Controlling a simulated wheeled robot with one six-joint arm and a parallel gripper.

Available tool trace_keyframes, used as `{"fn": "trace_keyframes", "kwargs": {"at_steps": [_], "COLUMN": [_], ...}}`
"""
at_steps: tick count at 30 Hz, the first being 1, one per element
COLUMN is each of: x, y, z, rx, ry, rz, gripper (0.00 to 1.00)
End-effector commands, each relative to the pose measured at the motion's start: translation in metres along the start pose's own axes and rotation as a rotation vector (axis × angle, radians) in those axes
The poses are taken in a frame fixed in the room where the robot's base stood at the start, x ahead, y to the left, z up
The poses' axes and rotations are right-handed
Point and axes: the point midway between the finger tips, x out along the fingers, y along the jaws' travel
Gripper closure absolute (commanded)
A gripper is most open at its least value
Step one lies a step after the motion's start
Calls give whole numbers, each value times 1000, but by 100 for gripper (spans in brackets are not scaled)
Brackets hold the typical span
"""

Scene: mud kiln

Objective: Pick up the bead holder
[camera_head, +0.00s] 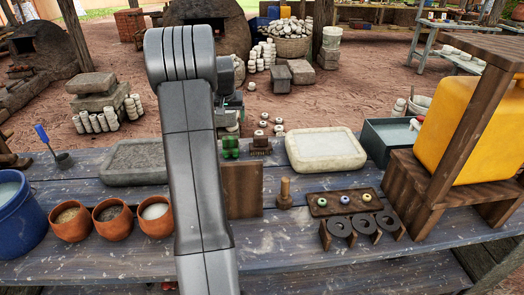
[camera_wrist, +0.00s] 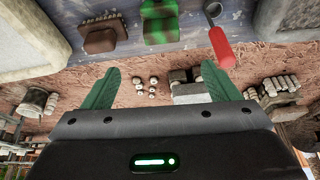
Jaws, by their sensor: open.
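Neither clearly shows in the wrist view. My gripper (camera_wrist: 160,84) has its two green fingers spread wide with nothing between them. It is beyond the table's far edge, left of and behind the board, mostly hidden by my arm in the head view.
A green block (camera_head: 230,147) and a brown block (camera_head: 260,146) sit near the far edge. A pale basin (camera_head: 326,150), a wooden peg (camera_head: 285,194) and a wooden stand with a yellow container (camera_head: 475,120) surround the board. A red-handled tool (camera_wrist: 222,48) shows near the fingers.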

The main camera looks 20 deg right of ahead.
Motion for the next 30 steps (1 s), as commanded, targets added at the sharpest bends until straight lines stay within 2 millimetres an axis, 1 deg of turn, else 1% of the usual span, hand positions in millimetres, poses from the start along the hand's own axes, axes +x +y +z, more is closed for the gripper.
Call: {"fn": "trace_keyframes", "kwargs": {"at_steps": [1, 5, 8, 12, 15, 18, 23, 26, 30], "x": [0, 8, 26, 54, 70, 80, 89, 100, 120], "y": [-7, -12, -11, -11, -11, -12, -12, -14, -17], "z": [4, 5, 5, 5, 4, 4, 4, 5, 7], "rx": [-27, -54, -53, -51, -50, -50, -49, -50, -48], "ry": [11, 23, 20, 20, 21, 22, 23, 20, 21], "rz": [-5, -8, -8, -7, -7, -7, -8, -7, -8], "gripper": [18, 18, 18, 18, 18, 18, 18, 18, 18]}}
